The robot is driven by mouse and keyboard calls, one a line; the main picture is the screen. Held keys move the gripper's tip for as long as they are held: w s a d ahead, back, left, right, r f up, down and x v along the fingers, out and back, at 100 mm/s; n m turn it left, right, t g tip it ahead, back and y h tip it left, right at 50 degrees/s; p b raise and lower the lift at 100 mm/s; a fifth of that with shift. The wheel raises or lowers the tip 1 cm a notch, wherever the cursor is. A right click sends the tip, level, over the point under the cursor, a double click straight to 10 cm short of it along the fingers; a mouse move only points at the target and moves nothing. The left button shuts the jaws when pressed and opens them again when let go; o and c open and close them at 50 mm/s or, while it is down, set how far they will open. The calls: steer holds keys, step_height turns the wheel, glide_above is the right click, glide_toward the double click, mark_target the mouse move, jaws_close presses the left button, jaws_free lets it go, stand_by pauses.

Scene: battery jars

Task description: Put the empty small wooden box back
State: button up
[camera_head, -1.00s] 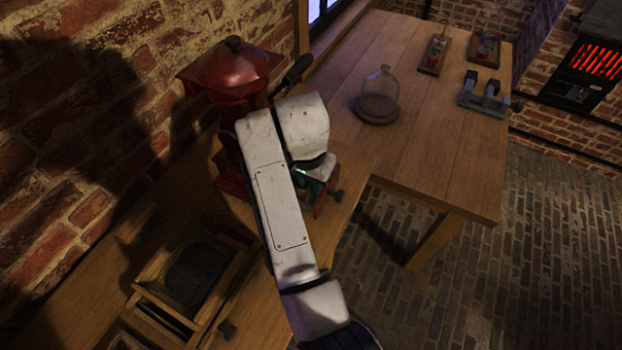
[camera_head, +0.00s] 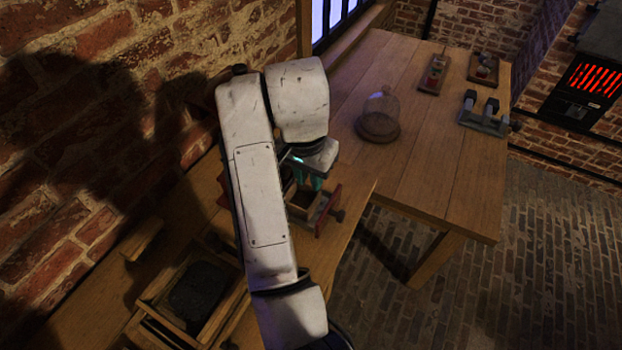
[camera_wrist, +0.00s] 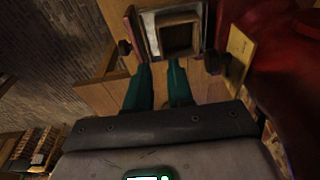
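A small open wooden box (camera_head: 302,200) sits in the red base of the grinder. In the wrist view the box (camera_wrist: 180,38) looks empty, inside a pale-edged frame just beyond my fingertips. My gripper (camera_head: 308,178) is beside the box. In the wrist view its two teal fingers (camera_wrist: 159,70) are apart with a narrow gap and nothing clearly between them. Whether the fingertips touch the box's near wall cannot be told. The red grinder (camera_head: 330,210) is mostly hidden behind my arm in the head view; its red body (camera_wrist: 275,50) fills the right of the wrist view.
A wooden tray with a dark inset (camera_head: 205,290) lies at lower left on the bench. A brick wall bounds the left. On the right table (camera_head: 440,150) stand a glass dome (camera_head: 379,115) and a metal stand (camera_head: 486,115); much of its top is clear.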

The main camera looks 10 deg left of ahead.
steer(key=shift+s+r, duration=0.1)
steer(key=shift+r, duration=0.4)
steer(key=s+d+f+h, duration=0.1)
steer(key=s+d+f, duration=0.3)
steer(key=d, duration=0.5)
steer(key=s+d+f+n, duration=0.1)
steer(key=d+f, duration=0.4)
steer(key=d, duration=0.3)
steer(key=s+d+f+h, duration=0.1)
steer(key=s+d+f, duration=0.3)
steer(key=d, duration=0.5)
steer(key=s+d+f, duration=0.2)
steer(key=s, duration=0.5)
steer(key=s+d+f+n+y, duration=0.1)
steer(key=s+d+f, duration=0.1)
steer(key=s, duration=0.6)
steer(key=s+d+f+n+y, duration=0.1)
steer(key=s+d+f, duration=0.1)
steer(key=s, duration=0.5)
steer(key=shift+s+d+f+g, duration=0.15)
steer(key=shift+d+f+g, duration=0.1)
steer(key=shift+d+g, duration=0.25)
steer(key=shift+d, duration=0.1)
steer(key=shift+c, duration=0.3)
